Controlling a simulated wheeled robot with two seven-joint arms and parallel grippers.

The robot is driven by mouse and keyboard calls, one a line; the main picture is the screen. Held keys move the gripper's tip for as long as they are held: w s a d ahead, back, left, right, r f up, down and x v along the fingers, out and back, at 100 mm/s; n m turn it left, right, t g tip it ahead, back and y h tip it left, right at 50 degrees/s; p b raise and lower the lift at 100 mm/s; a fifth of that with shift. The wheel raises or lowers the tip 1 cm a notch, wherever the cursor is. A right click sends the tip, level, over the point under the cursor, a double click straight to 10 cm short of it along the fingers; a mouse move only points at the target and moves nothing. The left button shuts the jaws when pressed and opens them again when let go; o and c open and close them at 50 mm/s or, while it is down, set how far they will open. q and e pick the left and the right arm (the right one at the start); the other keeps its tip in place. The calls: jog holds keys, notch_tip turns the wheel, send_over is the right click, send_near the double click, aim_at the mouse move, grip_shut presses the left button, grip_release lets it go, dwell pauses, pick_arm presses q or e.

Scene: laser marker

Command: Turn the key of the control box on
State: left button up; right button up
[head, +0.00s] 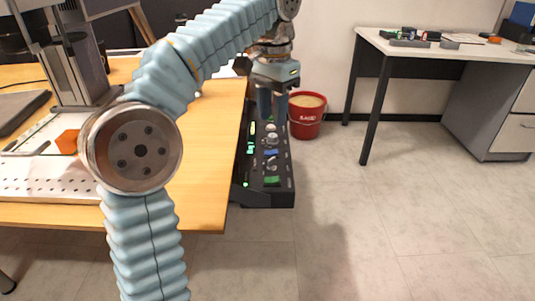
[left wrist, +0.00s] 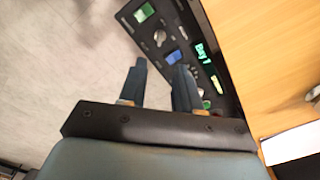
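The black control box (head: 283,190) is mounted along the right edge of the wooden table, with green, blue and silver controls and lit green displays. It also shows in the left wrist view (left wrist: 217,50). A silver knob-like part (left wrist: 159,37) stands between a green and a blue control (left wrist: 174,57); I cannot tell whether it is the key. My left gripper (head: 272,112) points down over the far part of the box. In the left wrist view its two fingers (left wrist: 158,72) are apart with nothing between them, and the right finger covers part of the panel. My right gripper is out of view.
The wooden table (head: 215,150) carries a laser marker machine (head: 75,60) and an orange block (head: 67,141) at left. A red sand bucket (head: 306,118) stands on the floor just behind the box. A white desk (head: 460,50) is at back right. The floor right of the box is clear.

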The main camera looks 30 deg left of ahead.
aim_at(272, 158)
pick_arm(q)
notch_tip(272, 158, down, 11)
jog(key=b, duration=0.3)
jog(key=shift+b, duration=0.3)
jog(key=shift+c, duration=0.3)
grip_shut()
